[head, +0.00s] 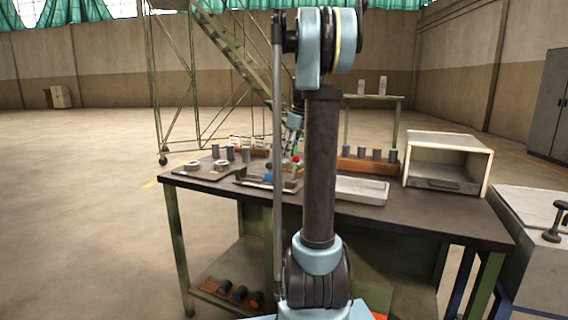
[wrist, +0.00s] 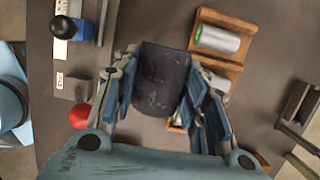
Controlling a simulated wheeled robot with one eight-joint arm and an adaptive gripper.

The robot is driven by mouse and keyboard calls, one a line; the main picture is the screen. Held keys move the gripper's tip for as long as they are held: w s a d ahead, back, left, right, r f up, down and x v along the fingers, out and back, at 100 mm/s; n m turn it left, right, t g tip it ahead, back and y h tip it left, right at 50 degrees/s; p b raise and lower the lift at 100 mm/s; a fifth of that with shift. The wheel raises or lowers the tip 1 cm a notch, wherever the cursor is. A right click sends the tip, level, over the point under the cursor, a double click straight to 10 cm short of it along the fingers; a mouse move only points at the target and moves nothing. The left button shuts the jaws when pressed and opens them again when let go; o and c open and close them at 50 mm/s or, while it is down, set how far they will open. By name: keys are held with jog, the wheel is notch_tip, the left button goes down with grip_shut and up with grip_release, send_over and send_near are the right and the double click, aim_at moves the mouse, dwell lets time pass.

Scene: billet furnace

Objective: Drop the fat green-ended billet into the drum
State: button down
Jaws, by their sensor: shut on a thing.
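My gripper (wrist: 160,72) is shut on a fat dark grey billet (wrist: 162,80), with blue finger pads on either side of it. The billet's surface is scuffed, and I see no green on the part that shows. In the head view my gripper is mostly hidden behind my arm, above the workbench (head: 440,215). A silver cylinder with a green end (wrist: 217,39) lies in a wooden holder in the wrist view. In the head view, a billet with a green top (head: 394,155) stands at the right end of a wooden rack. I cannot make out a drum in either view.
The wooden rack (head: 368,166) holds several grey billets. A pale tray (head: 361,191) and an open white box furnace (head: 447,163) stand to the right. Dark billets (head: 239,293) lie on the lower shelf.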

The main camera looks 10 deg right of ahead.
aim_at(287, 176)
jog(key=shift+f, duration=4.55)
jog(key=c, duration=1.2)
grip_release()
